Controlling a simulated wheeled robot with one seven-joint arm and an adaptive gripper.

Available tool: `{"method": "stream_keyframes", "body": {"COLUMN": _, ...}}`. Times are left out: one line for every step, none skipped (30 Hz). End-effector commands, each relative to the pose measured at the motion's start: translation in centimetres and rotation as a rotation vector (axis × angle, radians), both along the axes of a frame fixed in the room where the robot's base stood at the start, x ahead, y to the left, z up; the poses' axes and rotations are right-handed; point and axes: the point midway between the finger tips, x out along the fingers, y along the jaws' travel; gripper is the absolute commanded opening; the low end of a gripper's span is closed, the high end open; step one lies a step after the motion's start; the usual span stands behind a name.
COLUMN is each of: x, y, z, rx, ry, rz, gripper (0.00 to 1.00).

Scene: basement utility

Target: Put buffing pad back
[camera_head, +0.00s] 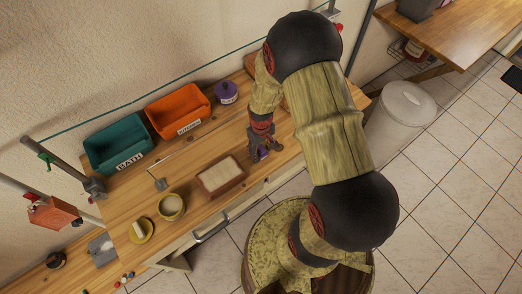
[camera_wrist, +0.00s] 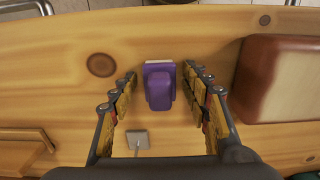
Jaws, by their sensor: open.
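A purple block with a pale strip along one end, which looks like the buffing pad (camera_wrist: 159,86), lies on the wooden bench. In the wrist view it sits centred between the fingers of my open gripper (camera_wrist: 164,92), with a visible gap on both sides. In the head view my gripper (camera_head: 262,152) is low over the bench, and a bit of the purple pad (camera_head: 263,154) shows between its fingers. Most of the pad is hidden there. A teal bin (camera_head: 118,146) labelled "BATH" and an orange bin (camera_head: 178,111) with an unclear label stand at the back.
A reddish-brown box with a pale top (camera_head: 220,178) stands left of my gripper and shows in the wrist view (camera_wrist: 285,80). A purple-lidded jar (camera_head: 226,92) stands behind. Yellow dishes (camera_head: 171,207) are at the left. A white bin (camera_head: 402,112) stands on the floor.

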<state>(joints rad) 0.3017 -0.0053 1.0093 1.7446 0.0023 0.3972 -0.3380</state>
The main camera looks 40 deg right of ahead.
Motion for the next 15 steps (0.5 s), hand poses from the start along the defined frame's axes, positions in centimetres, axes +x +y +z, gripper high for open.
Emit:
{"method": "stream_keyframes", "body": {"x": 0.0, "y": 0.0, "z": 0.4, "rx": 0.0, "ry": -0.001, "rz": 0.0, "gripper": 0.47}}
{"method": "stream_keyframes", "body": {"x": 0.1, "y": 0.0, "z": 0.6, "rx": -0.001, "ry": -0.002, "rz": 0.0, "gripper": 0.47}}
{"method": "stream_keyframes", "body": {"x": 0.1, "y": 0.0, "z": 1.0, "rx": -0.001, "ry": -0.003, "rz": 0.0, "gripper": 0.47}}
{"method": "stream_keyframes", "body": {"x": 0.1, "y": 0.0, "z": 1.5, "rx": -0.001, "ry": -0.004, "rz": 0.0, "gripper": 0.47}}
{"method": "stream_keyframes", "body": {"x": 0.2, "y": 0.0, "z": 1.9, "rx": -0.001, "ry": -0.004, "rz": 0.0, "gripper": 0.47}}
{"method": "stream_keyframes", "body": {"x": 0.2, "y": -0.1, "z": 2.7, "rx": -0.002, "ry": -0.005, "rz": 0.0, "gripper": 0.47}}
{"method": "stream_keyframes", "body": {"x": 0.2, "y": -0.1, "z": 3.3, "rx": -0.002, "ry": -0.005, "rz": 0.0, "gripper": 0.47}}
{"method": "stream_keyframes", "body": {"x": 0.2, "y": -0.1, "z": 3.9, "rx": -0.002, "ry": -0.004, "rz": 0.0, "gripper": 0.47}}
{"method": "stream_keyframes", "body": {"x": 0.2, "y": -0.1, "z": 4.8, "rx": -0.002, "ry": -0.006, "rz": 0.0, "gripper": 0.47}}
{"method": "stream_keyframes", "body": {"x": 0.2, "y": -0.1, "z": 5.5, "rx": -0.002, "ry": -0.005, "rz": 0.0, "gripper": 0.47}}
{"method": "stream_keyframes", "body": {"x": 0.2, "y": -0.1, "z": 6.1, "rx": -0.002, "ry": -0.005, "rz": 0.0, "gripper": 0.47}}
{"method": "stream_keyframes", "body": {"x": 0.2, "y": -0.1, "z": 6.9, "rx": -0.002, "ry": -0.005, "rz": 0.0, "gripper": 0.47}}
{"method": "stream_keyframes", "body": {"x": 0.2, "y": -0.1, "z": 7.5, "rx": -0.001, "ry": -0.004, "rz": 0.0, "gripper": 0.47}}
{"method": "stream_keyframes", "body": {"x": 0.2, "y": -0.1, "z": 8.1, "rx": -0.002, "ry": -0.005, "rz": 0.0, "gripper": 0.47}}
{"method": "stream_keyframes", "body": {"x": 0.2, "y": -0.1, "z": 8.9, "rx": -0.001, "ry": -0.004, "rz": 0.0, "gripper": 0.47}}
